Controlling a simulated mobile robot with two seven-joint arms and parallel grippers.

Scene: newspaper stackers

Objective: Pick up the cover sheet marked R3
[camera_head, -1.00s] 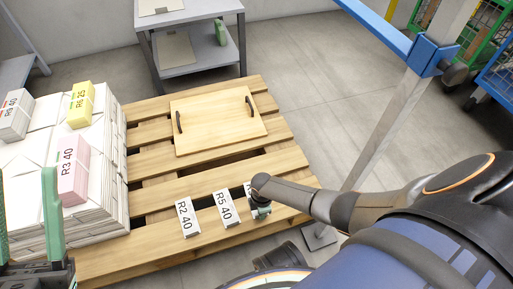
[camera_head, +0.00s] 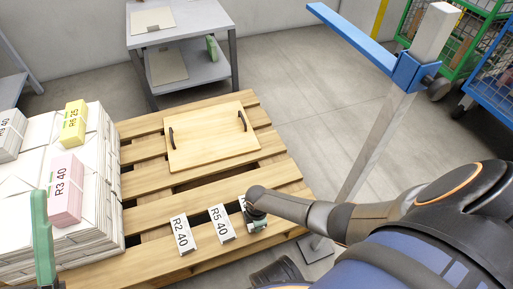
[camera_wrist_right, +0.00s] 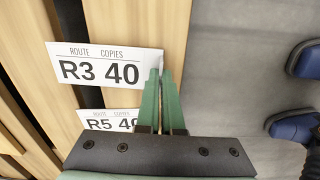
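The cover sheet marked R3 40 (camera_wrist_right: 105,65) lies on the pallet in the right wrist view. In the head view only a sliver of it (camera_head: 242,202) shows beside my right wrist. My right gripper (camera_wrist_right: 160,72) has its green fingers close together at the sheet's right edge, the left finger overlapping it. Whether the sheet is pinched between them cannot be told. My left gripper shows one upright green finger (camera_head: 42,240) at the left edge of the head view, standing alone by the paper stack; its other finger is out of frame.
Sheets R5 40 (camera_head: 221,223) and R2 40 (camera_head: 182,235) lie beside it on the wooden pallet (camera_head: 150,215). A board with two handles (camera_head: 210,135) lies behind. A white paper stack (camera_head: 25,165) carries a pink R3 40 bundle (camera_head: 66,190). A blue-topped post (camera_head: 365,160) stands right.

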